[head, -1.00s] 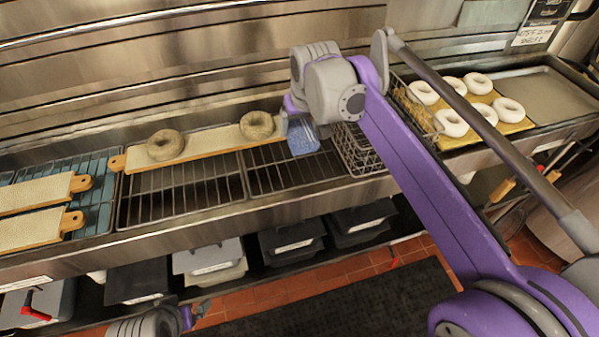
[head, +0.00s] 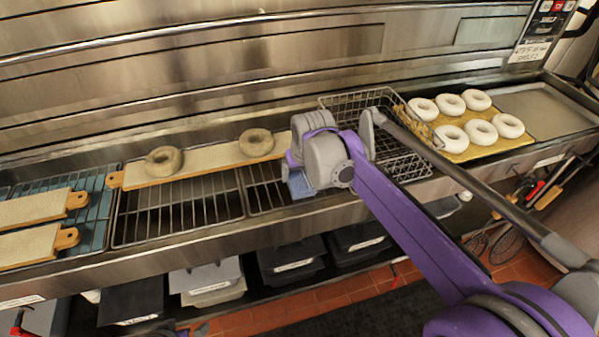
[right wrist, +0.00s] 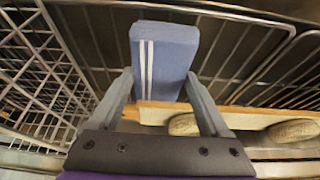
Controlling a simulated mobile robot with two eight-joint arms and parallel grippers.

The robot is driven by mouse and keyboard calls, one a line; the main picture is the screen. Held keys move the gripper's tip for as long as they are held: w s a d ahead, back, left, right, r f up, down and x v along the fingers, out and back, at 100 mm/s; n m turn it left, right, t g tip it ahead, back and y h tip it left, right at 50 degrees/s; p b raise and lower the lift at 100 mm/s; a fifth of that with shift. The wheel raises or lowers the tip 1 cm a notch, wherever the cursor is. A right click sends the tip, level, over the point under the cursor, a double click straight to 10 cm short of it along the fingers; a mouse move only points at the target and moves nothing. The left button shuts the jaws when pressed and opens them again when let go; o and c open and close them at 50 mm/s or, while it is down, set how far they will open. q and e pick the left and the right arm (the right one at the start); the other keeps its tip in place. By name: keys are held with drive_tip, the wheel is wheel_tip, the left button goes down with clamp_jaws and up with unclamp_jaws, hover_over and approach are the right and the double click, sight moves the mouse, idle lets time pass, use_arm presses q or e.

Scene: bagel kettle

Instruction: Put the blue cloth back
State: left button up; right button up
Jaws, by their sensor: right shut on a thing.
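The blue cloth (head: 299,184), a folded pad with white stripes in the right wrist view (right wrist: 163,55), is held between the fingers of my right gripper (right wrist: 160,88). In the head view my right gripper (head: 296,172) is over the right part of the wire rack (head: 262,190), near the counter's front edge. The gripper and wrist hide part of the cloth there. I cannot tell whether the cloth touches the rack. Only a sliver of my left gripper (head: 190,331) shows at the bottom edge, and its jaws are not clear.
A long board (head: 205,160) with two bagels lies behind the rack. A wire basket (head: 400,165) stands right of my gripper, partly behind my arm. Further right, several pale bagels lie on a yellow mat (head: 462,150). Two boards (head: 30,245) lie on the left.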

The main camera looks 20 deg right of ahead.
drive_tip(key=o, duration=1.2)
drive_tip(key=shift+o, duration=0.2)
drive_tip(key=p+v, duration=0.1)
drive_tip(key=v, duration=1.1)
drive_tip(key=s+d+f, duration=0.2)
drive_tip(key=s+f, duration=1.7)
drive_tip(key=s, duration=0.4)
drive_tip(key=shift+s+d, duration=0.35)
drive_tip(key=shift+t, duration=0.3)
drive_tip(key=r+p, duration=0.2)
drive_tip(key=w+r+p, duration=0.1)
drive_tip(key=r+p, duration=0.1)
drive_tip(key=r, duration=0.1)
drive_tip(key=shift+p, duration=0.3)
